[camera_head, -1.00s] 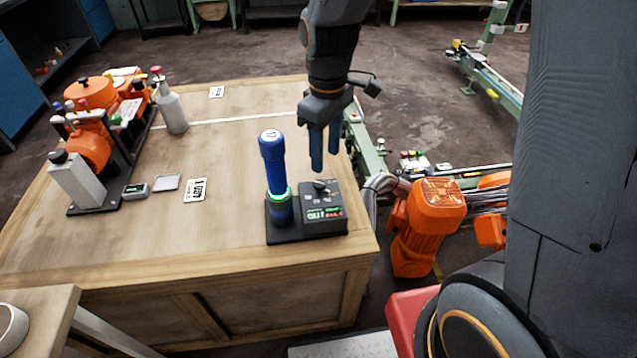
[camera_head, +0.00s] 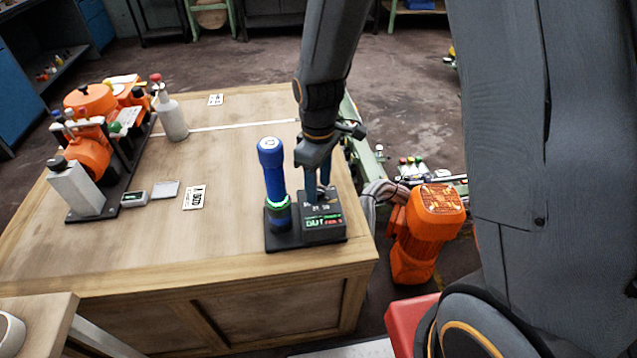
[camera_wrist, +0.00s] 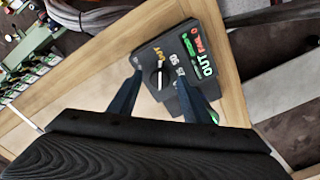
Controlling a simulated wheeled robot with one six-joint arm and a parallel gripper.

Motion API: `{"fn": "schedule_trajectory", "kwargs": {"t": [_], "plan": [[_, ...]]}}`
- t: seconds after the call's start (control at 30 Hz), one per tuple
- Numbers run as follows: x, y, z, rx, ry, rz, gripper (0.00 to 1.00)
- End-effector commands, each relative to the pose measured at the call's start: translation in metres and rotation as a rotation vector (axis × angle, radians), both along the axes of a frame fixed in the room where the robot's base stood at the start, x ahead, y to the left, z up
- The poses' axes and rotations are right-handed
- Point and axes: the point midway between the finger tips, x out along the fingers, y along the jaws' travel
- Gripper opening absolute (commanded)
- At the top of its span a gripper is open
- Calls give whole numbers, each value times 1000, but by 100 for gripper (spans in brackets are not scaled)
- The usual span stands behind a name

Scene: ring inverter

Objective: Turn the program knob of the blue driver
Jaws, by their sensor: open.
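The blue driver (camera_head: 272,168) stands upright in its dark dock on the right part of the wooden table, with a glowing green ring near its foot. Beside it on the same base is a black control box (camera_head: 326,229) with a lit green and red display. The program knob (camera_wrist: 157,79) shows in the wrist view as a dark dial with a pale pointer, with printed labels around it. My gripper (camera_head: 318,188) points down over the box. Its two blue fingers (camera_wrist: 160,99) are open, one on each side of the knob. Whether they touch it I cannot tell.
The wooden table (camera_head: 130,240) has free room left of the driver. A printed card (camera_head: 194,197), a small meter (camera_head: 134,194), a grey bottle (camera_head: 171,116) and an orange machine (camera_head: 92,140) stand farther left. An orange robot (camera_head: 425,230) is beyond the table's right edge.

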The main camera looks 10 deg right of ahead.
Motion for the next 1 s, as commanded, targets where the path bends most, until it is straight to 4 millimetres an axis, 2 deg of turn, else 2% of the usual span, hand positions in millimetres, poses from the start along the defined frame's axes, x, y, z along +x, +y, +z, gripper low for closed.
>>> {"fn": "schedule_trajectory", "kwargs": {"t": [0.07, 0.3, 0.33, 0.67, 1.0], "plan": [[0, 0, 0, 0, 0, 0, 44], [0, 0, 0, 0, 0, 0, 6], [0, 0, 0, 0, 0, 0, 4], [0, 0, 1, 0, 1, -56, 4], [-1, 0, 2, 0, 1, -292, 4]]}}
